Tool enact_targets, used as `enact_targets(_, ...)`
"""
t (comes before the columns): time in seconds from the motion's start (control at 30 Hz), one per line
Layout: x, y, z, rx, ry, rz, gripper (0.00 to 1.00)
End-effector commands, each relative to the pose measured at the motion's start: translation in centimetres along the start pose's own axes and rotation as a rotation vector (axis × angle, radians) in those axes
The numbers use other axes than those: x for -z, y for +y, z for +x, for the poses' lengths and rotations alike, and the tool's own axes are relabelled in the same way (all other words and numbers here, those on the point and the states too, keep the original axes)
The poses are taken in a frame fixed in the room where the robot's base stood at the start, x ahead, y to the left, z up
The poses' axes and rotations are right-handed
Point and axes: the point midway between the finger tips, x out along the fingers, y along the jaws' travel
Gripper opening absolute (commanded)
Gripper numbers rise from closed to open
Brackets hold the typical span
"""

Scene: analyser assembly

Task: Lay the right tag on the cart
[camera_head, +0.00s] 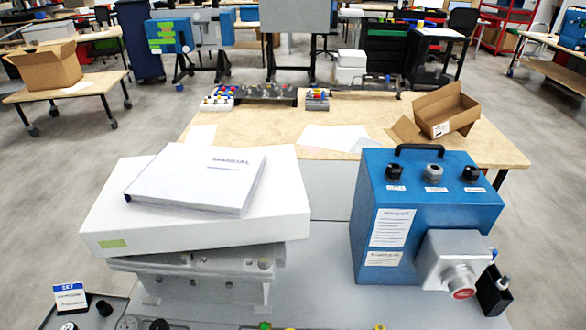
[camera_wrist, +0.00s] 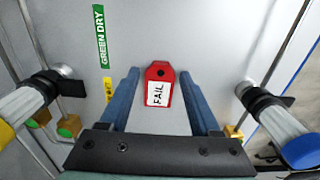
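A red tag (camera_wrist: 161,87) with a white label reading FAIL and a dark hole near its top shows in the wrist view, against a pale grey surface. My gripper (camera_wrist: 160,74) is open, with one blue finger on each side of the tag and a gap to it on both sides. Whether the tag hangs or lies there I cannot tell. No other tag shows clearly. In the head view neither the red tag nor my gripper is visible. A grey top (camera_head: 325,285) carries the equipment there; whether it is the cart I cannot tell.
A green strip reading GREEN DRY (camera_wrist: 101,36) and tubes with black clamps flank my gripper. In the head view are a white box (camera_head: 270,205) under a manual (camera_head: 195,185), a blue analyser (camera_head: 440,190), a small sign (camera_head: 70,298) and a wooden table (camera_head: 270,125).

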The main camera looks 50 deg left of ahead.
Motion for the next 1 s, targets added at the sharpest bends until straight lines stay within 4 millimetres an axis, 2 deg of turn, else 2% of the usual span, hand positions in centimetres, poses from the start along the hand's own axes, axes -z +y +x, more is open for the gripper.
enact_targets(0.3,0.0,0.0,-0.1,0.0,0.0,0.0,0.76)
enact_targets(0.47,0.0,0.1,-1.0,-0.002,-0.001,0.0,0.76)
enact_targets(0.57,0.0,0.1,-2.6,-0.004,-0.001,0.0,0.76)
enact_targets(0.8,0.0,0.2,-7.9,-0.005,-0.002,-0.001,0.76)
enact_targets(1.0,0.0,0.2,-11.1,-0.004,-0.001,-0.001,0.76)
